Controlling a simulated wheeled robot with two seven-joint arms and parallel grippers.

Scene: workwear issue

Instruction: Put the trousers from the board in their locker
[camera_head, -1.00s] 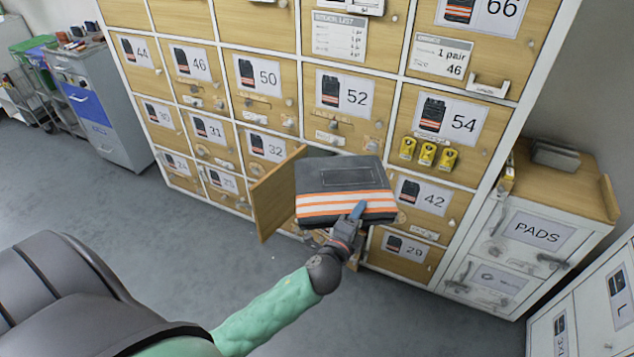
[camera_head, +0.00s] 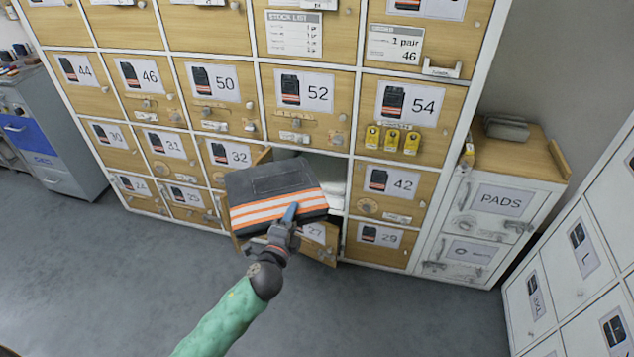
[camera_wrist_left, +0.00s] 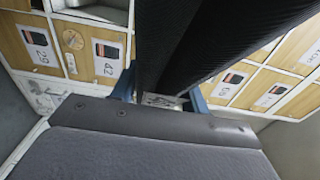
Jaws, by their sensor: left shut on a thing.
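The folded dark trousers (camera_head: 275,182) have orange and white stripes along their near edge. My left gripper (camera_head: 290,213) is shut on that edge and holds them in the air before the lockers. In the left wrist view, dark ribbed cloth (camera_wrist_left: 190,45) stands between the blue fingers of my left gripper (camera_wrist_left: 160,97). Behind the trousers, a locker (camera_head: 338,172) between 32 and 42 is open, with pale stuff inside. Its number is hidden, and its door is mostly covered by the trousers. Locker 46 (camera_head: 140,76) is closed. My right gripper is out of view.
An order card (camera_head: 395,42) reading 1 pair, 46 is on the upper lockers. Door 27 (camera_head: 318,236) is just below the trousers, apparently ajar. A PADS cabinet (camera_head: 500,200) stands at right. Grey floor (camera_head: 130,270) is clear at left.

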